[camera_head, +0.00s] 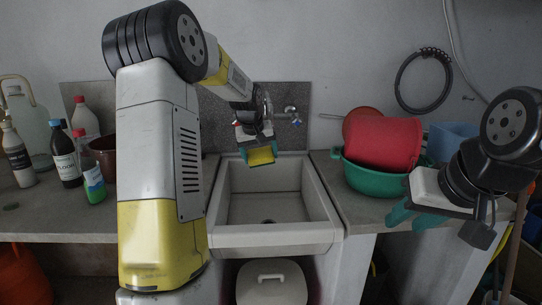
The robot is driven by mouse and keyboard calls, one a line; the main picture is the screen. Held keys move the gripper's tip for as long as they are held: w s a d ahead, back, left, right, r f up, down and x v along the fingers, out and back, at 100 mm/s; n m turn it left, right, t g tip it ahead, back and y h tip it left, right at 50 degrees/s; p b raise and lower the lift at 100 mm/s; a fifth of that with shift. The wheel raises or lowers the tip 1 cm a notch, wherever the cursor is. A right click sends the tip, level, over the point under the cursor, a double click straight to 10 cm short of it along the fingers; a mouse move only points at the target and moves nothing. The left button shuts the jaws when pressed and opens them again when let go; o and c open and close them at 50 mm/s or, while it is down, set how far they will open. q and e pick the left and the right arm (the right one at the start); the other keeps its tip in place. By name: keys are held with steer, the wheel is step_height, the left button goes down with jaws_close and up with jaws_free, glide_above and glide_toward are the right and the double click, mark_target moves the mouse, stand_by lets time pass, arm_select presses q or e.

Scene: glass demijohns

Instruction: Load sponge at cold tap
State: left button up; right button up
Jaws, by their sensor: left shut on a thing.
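My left gripper (258,148) hangs over the back of the grey sink (326,212), in front of the wall taps. Its green fingers are shut on a yellow sponge (262,156), held above the basin. The tap with the blue mark (296,119) is on the backsplash, just right of my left gripper. Part of the tap fitting is hidden behind that gripper. My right gripper (414,216) is at the right, in front of the counter edge; its teal fingers look apart with nothing between them.
A green basin (372,181) with a red tub (384,138) stands right of the sink. Several bottles, including a dark one (65,158) and a green one (93,182), stand on the left counter. A lidded white bin (271,284) is under the sink. The sink basin is empty.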

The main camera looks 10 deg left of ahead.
mark_target(297, 123)
steer(key=shift+o, duration=0.4)
steer(key=o, duration=0.4)
steer(key=shift+w, duration=0.15)
steer(key=shift+c, duration=0.2)
steer(key=shift+o, duration=0.4)
steer(key=w+a+r, duration=0.1)
steer(key=w, duration=0.4)
steer(key=w+a+r+t, duration=0.1)
steer(key=w+a, duration=0.1)
steer(key=w, duration=0.3)
steer(key=shift+a+r+m+t, duration=0.3)
steer(key=shift+r, duration=0.1)
steer(key=w+a+r+m+t+y, duration=0.3)
steer(key=w+a+y, duration=0.1)
steer(key=w+a, duration=0.95)
steer(key=w+a+r+m+t+y, duration=0.2)
steer(key=w+a+m+t+y, duration=0.15)
steer(key=w+a, duration=1)
steer(key=w+d+f+m+t+h, duration=0.25)
steer(key=w+f+m, duration=0.25)
steer(key=w+m, duration=0.5)
steer(key=w+d+f+m+t+h, duration=0.15)
steer(key=w+d+f+m, duration=0.35)
steer(key=m, duration=0.8)
steer(key=shift+g+h, duration=0.35)
steer(key=shift+g, duration=0.1)
steer(key=x, duration=1.2)
steer(key=shift+a+f, duration=0.1)
steer(key=shift+a, duration=0.35)
